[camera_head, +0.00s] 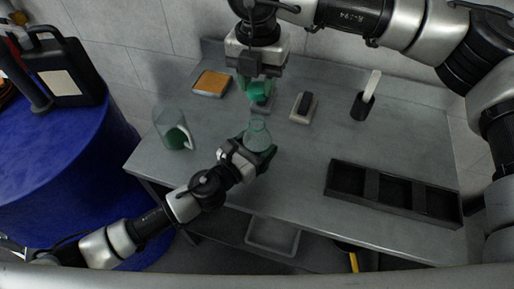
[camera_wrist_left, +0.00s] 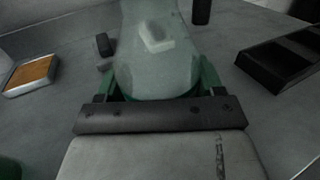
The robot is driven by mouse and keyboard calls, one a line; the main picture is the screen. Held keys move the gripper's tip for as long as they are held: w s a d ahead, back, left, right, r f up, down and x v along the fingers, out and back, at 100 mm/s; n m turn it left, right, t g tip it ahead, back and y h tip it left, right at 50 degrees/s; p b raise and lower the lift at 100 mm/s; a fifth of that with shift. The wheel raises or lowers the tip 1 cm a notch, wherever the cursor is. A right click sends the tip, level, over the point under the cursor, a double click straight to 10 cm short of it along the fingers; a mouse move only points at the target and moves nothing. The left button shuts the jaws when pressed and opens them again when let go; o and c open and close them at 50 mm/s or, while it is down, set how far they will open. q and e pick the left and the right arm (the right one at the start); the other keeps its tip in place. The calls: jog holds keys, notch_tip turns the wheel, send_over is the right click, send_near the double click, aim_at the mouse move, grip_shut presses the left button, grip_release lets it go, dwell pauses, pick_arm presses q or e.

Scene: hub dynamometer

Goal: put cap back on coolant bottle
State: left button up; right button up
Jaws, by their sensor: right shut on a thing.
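The coolant bottle (camera_head: 257,136) is clear and stands on the grey bench, its neck pointing up with no cap on it. My left gripper (camera_head: 262,155) has its green fingers on either side of the bottle. In the left wrist view the bottle (camera_wrist_left: 155,60) fills the space between the fingers (camera_wrist_left: 158,88); whether they press on it I cannot tell. My right gripper (camera_head: 260,88) is shut on the green cap (camera_head: 261,94), held above and behind the bottle, apart from it.
A clear jug with green liquid (camera_head: 172,128) stands left on the bench. Behind are an orange-topped pad (camera_head: 211,83) and a block with a dark top (camera_head: 303,106). A dark holder with a white handle (camera_head: 362,104) and a black compartment tray (camera_head: 393,193) are right.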

pick_arm(q)
jog(key=c, duration=0.7)
jog(key=shift+c, duration=0.2)
pick_arm(e)
jog(key=shift+f, duration=2.55)
jog(key=shift+f, duration=0.1)
jog(key=shift+f, duration=0.8)
jog(key=shift+f, duration=0.55)
